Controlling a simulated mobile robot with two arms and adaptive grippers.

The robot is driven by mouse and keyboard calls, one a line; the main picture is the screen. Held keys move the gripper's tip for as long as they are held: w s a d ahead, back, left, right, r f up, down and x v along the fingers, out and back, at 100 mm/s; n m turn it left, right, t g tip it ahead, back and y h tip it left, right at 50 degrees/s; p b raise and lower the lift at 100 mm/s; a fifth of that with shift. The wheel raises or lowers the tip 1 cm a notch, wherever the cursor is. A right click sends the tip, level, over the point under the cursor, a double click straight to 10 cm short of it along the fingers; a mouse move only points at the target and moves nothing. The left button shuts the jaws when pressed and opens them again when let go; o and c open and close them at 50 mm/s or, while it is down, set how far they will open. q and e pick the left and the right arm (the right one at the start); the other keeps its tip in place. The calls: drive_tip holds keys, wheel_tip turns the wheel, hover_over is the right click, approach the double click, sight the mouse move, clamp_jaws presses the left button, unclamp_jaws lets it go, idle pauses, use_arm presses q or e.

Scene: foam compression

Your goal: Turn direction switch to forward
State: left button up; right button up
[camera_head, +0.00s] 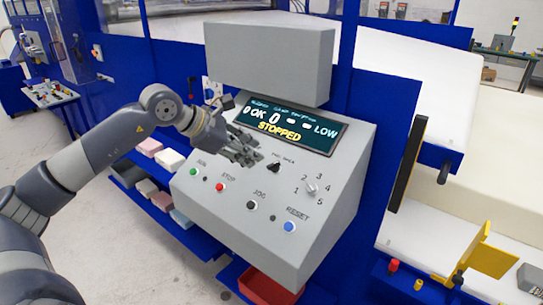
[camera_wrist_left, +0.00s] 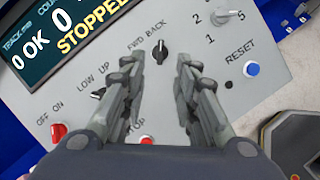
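The direction switch is a black knob (camera_wrist_left: 160,51) labelled "FWD BACK" in the left wrist view. It also shows in the head view (camera_head: 273,167) on the sloped grey control panel (camera_head: 315,220). Its pointer stands roughly upright in the wrist view; its exact setting is hard to tell. My left gripper (camera_wrist_left: 160,68) is open, with one finger on each side of the knob's line. In the head view the left gripper (camera_head: 250,152) is over the panel, just left of the knob. I cannot tell any contact. My right gripper is not in view.
A display (camera_head: 290,125) above the knobs reads "STOPPED". A speed dial (camera_head: 312,188), a red stop button (camera_head: 220,187) and a blue reset button (camera_head: 289,226) are nearby. A second black knob (camera_wrist_left: 98,94) is labelled "LOW UP". Foam blocks (camera_head: 170,160) lie on shelves at left.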

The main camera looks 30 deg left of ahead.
sight(273, 164)
use_arm(q)
drive_tip(key=p+x, duration=0.3)
drive_tip(key=x, duration=0.5)
drive_tip(key=shift+d+r, duration=0.1)
drive_tip(key=shift+r, duration=0.05)
drive_tip(key=shift+w+d+f+p, duration=0.1)
drive_tip(key=shift+w+f+p, duration=0.15)
drive_tip(key=shift+p, duration=0.05)
drive_tip(key=shift+f, duration=0.1)
clamp_jaws()
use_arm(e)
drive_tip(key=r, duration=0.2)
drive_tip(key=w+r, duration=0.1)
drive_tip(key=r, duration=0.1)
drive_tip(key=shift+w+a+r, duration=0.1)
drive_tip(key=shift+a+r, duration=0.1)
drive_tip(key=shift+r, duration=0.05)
